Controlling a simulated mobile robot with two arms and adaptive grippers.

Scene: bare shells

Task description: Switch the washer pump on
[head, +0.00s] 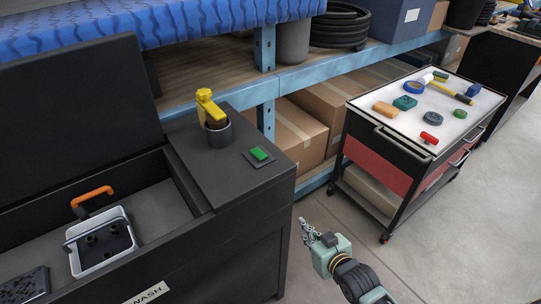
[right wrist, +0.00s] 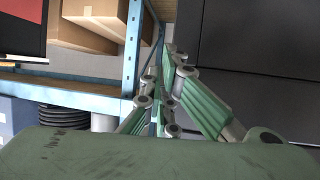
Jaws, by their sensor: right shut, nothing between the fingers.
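The black washer (head: 230,240) with a "WASH" label stands at the left with its lid raised. A green rocker switch (head: 258,154) sits on a dark plate on the washer's flat right top; its position is too small to tell. My right gripper (head: 303,224) is to the right of the washer, over the floor, apart from the switch. It is shut and empty. In the right wrist view its closed green fingers (right wrist: 160,72) point toward the shelf and dark panels; the switch does not show there. My left gripper is not in view.
A yellow object (head: 209,105) stands in a dark cup beside the switch. A grey basket (head: 101,242) with parts and an orange handle (head: 92,195) lie inside the washer. A blue shelf (head: 340,66) with boxes is behind. A tool cart (head: 375,180) stands right; floor between is clear.

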